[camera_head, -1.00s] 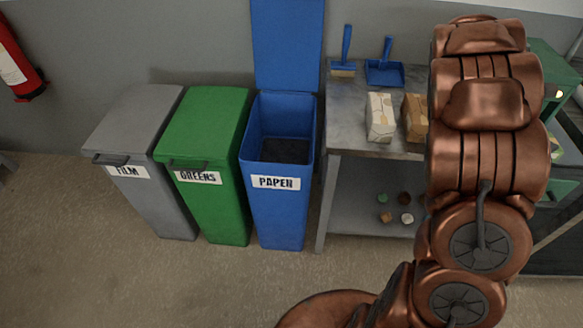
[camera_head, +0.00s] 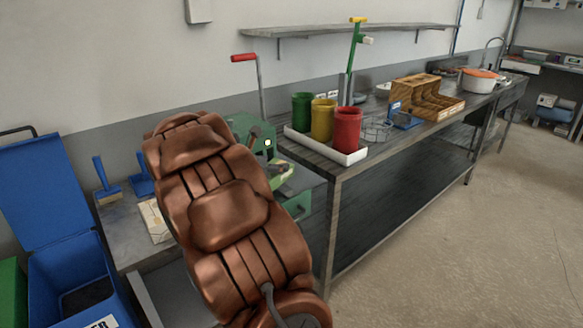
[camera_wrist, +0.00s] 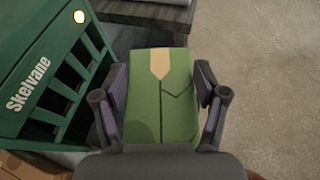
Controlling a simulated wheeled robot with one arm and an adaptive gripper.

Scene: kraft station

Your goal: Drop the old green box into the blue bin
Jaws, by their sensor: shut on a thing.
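In the wrist view, the green box (camera_wrist: 175,105) with a tan strip of tape and a dark crease line on it sits between the fingers of my gripper (camera_wrist: 160,75). The fingers press on its left and right sides. The box is close beside a dark green machine (camera_wrist: 60,65) marked Skelvane. In the head view my arm hides most of the gripper. The blue bin (camera_head: 68,268) stands at the lower left with its blue lid (camera_head: 45,190) raised. Its paper label is partly cut off by the frame edge.
A metal bench (camera_head: 130,245) stands right of the bin, with a blue brush (camera_head: 106,180) and blue dustpan on it. Floor at the right is clear.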

